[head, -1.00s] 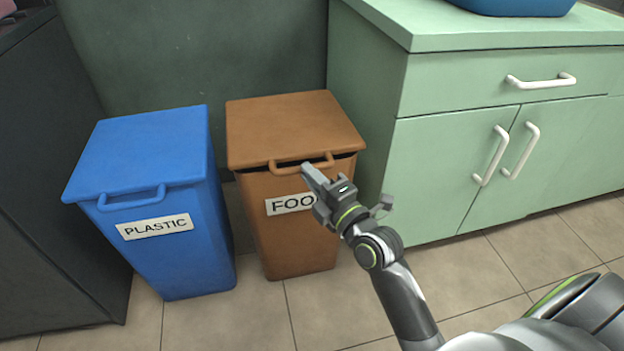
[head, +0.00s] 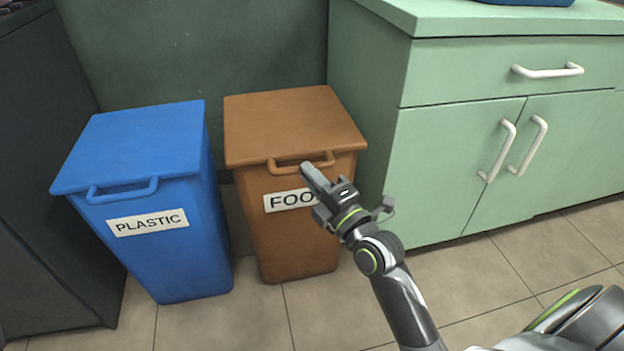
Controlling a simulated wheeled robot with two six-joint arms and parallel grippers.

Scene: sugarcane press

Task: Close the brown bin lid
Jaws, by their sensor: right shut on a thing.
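The brown bin (head: 290,240) with the FOOD label stands on the tiled floor. Its brown lid (head: 290,118) lies flat on top, with no dark gap showing under its front edge. The lid's front handle (head: 284,167) sticks out toward me. My right gripper (head: 308,170) is at the right part of this handle, shut on it. The gripper covers the right end of the label. My left gripper is not in view.
A blue bin (head: 165,255) marked PLASTIC stands just left, its lid down. A green cabinet (head: 450,170) with white handles stands close on the right. A dark unit (head: 45,160) is at the far left. Tiled floor in front is clear.

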